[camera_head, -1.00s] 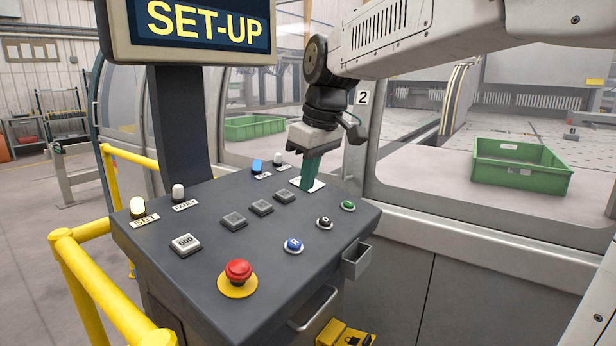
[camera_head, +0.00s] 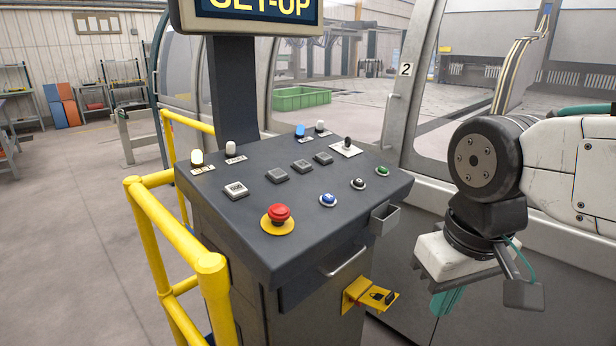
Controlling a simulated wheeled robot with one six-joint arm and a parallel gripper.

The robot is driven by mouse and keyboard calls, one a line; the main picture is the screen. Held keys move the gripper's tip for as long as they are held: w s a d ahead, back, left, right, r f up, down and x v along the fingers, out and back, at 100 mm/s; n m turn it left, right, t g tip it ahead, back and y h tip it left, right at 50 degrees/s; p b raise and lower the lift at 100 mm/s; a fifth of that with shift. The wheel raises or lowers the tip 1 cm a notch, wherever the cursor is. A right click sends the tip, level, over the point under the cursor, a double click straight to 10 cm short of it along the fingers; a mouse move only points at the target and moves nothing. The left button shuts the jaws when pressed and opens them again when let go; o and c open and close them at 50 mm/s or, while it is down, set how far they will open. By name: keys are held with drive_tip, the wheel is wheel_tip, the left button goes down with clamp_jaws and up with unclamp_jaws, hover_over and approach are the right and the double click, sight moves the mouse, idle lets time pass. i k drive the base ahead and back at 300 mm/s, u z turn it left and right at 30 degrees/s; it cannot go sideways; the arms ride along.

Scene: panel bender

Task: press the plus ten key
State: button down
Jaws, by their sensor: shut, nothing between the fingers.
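The grey sloping console (camera_head: 225,215) carries a row of three grey square keys: a near-left one (camera_head: 277,174), a middle one (camera_head: 302,166) and a far-right one (camera_head: 323,158). Their markings are too small to read, so I cannot tell which is the plus ten key. My gripper (camera_head: 446,303) is at the lower right, off the console and apart from every key. Its teal fingers point down, shut and empty, partly hidden by its body.
A red emergency button (camera_head: 279,214) sits near the console's front edge, with blue (camera_head: 327,199), black and green buttons to its right. A black selector (camera_head: 347,142) stands on a white plate behind. Yellow rails (camera_head: 150,205) run left. A small bin (camera_head: 385,217) juts from the right side.

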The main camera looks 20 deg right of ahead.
sight(323, 157)
drive_tip(key=k, duration=0.2)
drive_tip(key=z, duration=1.3)
drive_tip(key=i, duration=0.95)
drive_tip(key=u, duration=1.8)
